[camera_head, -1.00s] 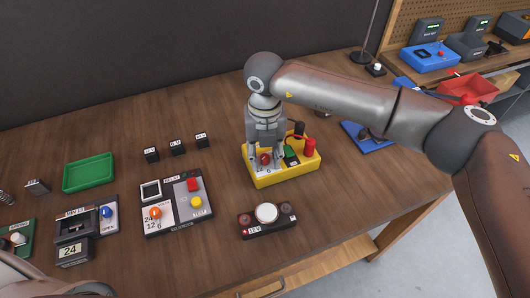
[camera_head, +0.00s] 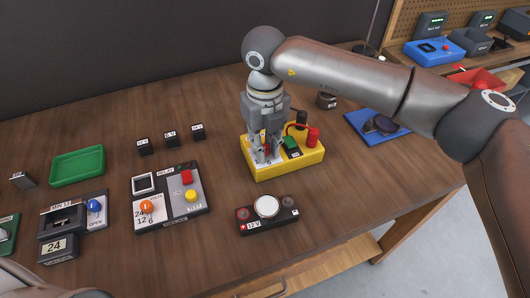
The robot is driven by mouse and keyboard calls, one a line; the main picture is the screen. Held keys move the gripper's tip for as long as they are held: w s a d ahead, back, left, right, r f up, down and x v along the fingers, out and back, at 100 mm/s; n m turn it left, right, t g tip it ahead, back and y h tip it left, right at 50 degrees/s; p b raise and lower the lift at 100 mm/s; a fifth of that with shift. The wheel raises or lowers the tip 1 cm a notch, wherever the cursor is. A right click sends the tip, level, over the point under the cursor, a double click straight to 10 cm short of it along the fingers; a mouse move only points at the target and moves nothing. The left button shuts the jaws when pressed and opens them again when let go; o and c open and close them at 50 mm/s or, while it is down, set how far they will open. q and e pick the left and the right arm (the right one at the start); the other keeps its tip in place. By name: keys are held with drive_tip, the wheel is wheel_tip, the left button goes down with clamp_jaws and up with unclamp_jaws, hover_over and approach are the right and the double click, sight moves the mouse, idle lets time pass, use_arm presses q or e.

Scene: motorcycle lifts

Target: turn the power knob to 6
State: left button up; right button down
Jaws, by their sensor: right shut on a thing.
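The yellow power box (camera_head: 293,169) stands on the wooden table in the middle of the view. Its red knob (camera_head: 267,150) sits on the left part of the top, by a white dial label. My right gripper (camera_head: 266,156) points straight down over this part and is shut on the knob. The fingers hide most of the knob and part of the label, so the knob's setting cannot be read. My left gripper is out of view.
The box also carries a green part (camera_head: 290,143) and a red post (camera_head: 313,137) near the gripper. In front lies a dark 12 V unit (camera_head: 282,220). The relay panel (camera_head: 180,210) and green tray (camera_head: 78,167) are left; a blue mat (camera_head: 387,134) is right.

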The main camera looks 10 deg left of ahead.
drive_tip(key=n+b, duration=0.3)
drive_tip(key=shift+f+n, duration=0.15)
drive_tip(key=shift+n, duration=0.25)
drive_tip(key=shift+r+n+b, duration=0.2)
drive_tip(key=shift+n+b, duration=1.15)
drive_tip(key=shift+n, duration=0.65)
drive_tip(key=c, duration=1.3)
unclamp_jaws()
drive_tip(key=shift+r, duration=0.2)
wheel_tip(320, 180, up, 12)
drive_tip(key=shift+f, duration=0.2)
